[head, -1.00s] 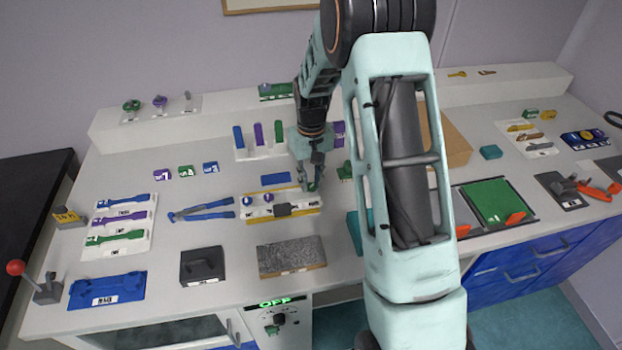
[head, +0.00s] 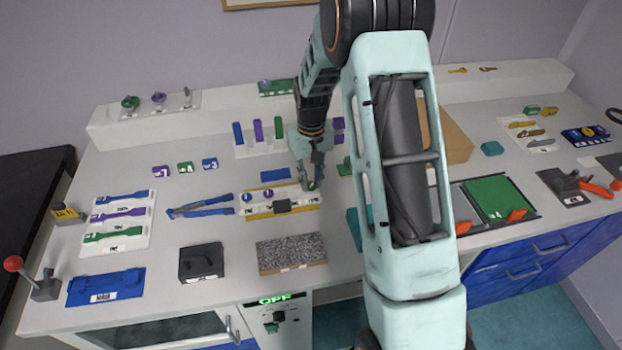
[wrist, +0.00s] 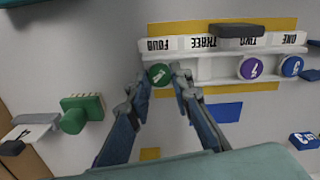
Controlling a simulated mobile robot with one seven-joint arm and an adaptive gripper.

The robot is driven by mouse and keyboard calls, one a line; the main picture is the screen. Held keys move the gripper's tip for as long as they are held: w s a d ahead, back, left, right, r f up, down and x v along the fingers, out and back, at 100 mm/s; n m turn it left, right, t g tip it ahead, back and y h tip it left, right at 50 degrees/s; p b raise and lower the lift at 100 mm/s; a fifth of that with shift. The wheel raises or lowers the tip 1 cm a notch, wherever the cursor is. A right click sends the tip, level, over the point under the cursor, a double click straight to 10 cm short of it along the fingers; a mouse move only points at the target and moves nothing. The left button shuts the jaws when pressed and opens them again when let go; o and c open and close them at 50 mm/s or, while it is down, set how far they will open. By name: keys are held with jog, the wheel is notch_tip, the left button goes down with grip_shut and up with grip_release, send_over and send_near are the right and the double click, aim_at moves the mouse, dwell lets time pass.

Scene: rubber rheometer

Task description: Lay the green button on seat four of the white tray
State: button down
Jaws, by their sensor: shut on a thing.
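The white tray (wrist: 218,70) lies on a yellow strip with seat labels four, three, two and one showing in the wrist view. My gripper (wrist: 160,77) is shut on the green button (wrist: 160,75), which is between its fingertips at the seat marked four. I cannot tell whether the button touches the seat or is just above it. A purple button (wrist: 252,68) sits near label two and a blue button (wrist: 291,66) near label one. Seat three looks empty. In the head view the tray (head: 250,209) is partly behind my gripper (head: 311,184).
A dark block (wrist: 241,31) stands at the tray's label edge. A blue flat plate (wrist: 221,112) lies close to the tray. A green block with a round knob (wrist: 80,113) stands beyond the tray's four end. Blue tongs (head: 202,207) lie left of the tray in the head view.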

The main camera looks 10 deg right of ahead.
jog(key=shift+f, duration=0.25)
jog(key=c, duration=1.7)
grip_release()
jog(key=shift+o, duration=0.2)
jog(key=shift+r, duration=0.15)
notch_tip(320, 180, up, 12)
